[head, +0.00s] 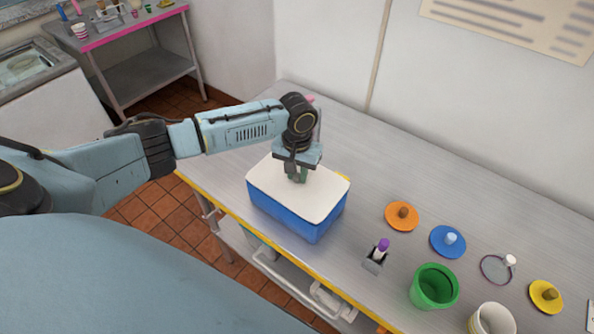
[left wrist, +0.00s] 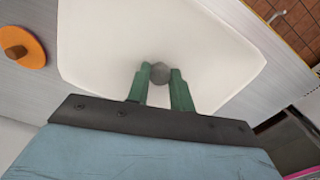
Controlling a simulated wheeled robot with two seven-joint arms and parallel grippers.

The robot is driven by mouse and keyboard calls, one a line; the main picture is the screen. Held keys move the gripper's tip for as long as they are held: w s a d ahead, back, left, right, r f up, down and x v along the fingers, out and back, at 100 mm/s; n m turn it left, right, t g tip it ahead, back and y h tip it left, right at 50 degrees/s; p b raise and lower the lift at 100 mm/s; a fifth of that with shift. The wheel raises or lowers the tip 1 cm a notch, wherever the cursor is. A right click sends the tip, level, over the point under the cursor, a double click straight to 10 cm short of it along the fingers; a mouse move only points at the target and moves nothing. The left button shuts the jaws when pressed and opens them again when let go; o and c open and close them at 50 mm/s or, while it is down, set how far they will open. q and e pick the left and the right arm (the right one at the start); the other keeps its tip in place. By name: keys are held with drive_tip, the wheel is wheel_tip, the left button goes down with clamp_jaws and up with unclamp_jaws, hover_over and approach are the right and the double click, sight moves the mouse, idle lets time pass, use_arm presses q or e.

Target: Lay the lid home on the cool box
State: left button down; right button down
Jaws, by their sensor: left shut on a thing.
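The cool box (head: 291,213) is blue and stands on the metal counter near its yellow front edge. Its white lid (head: 316,191) covers the top in the head view; I cannot tell whether it is fully seated. My left gripper (head: 297,176) is over the lid, pointing down. In the left wrist view the left gripper (left wrist: 160,80) has its green fingers shut on the round grey knob (left wrist: 160,72) of the lid, which also fills much of that view (left wrist: 110,40). The box body is hidden under the lid there. My right gripper is not in view.
Right of the box on the counter (head: 400,170) lie an orange lid (head: 402,215), a blue lid (head: 447,241), a clear lid (head: 496,269) and a yellow lid (head: 546,296). A purple-topped item (head: 379,251), a green tub (head: 434,287) and a white tub (head: 491,319) stand nearer the front edge.

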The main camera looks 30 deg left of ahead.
use_arm(q)
drive_tip(key=shift+f, duration=0.15)
drive_tip(key=shift+f, duration=0.45)
drive_tip(key=c, duration=1.1)
unclamp_jaws()
drive_tip(key=shift+c, duration=0.2)
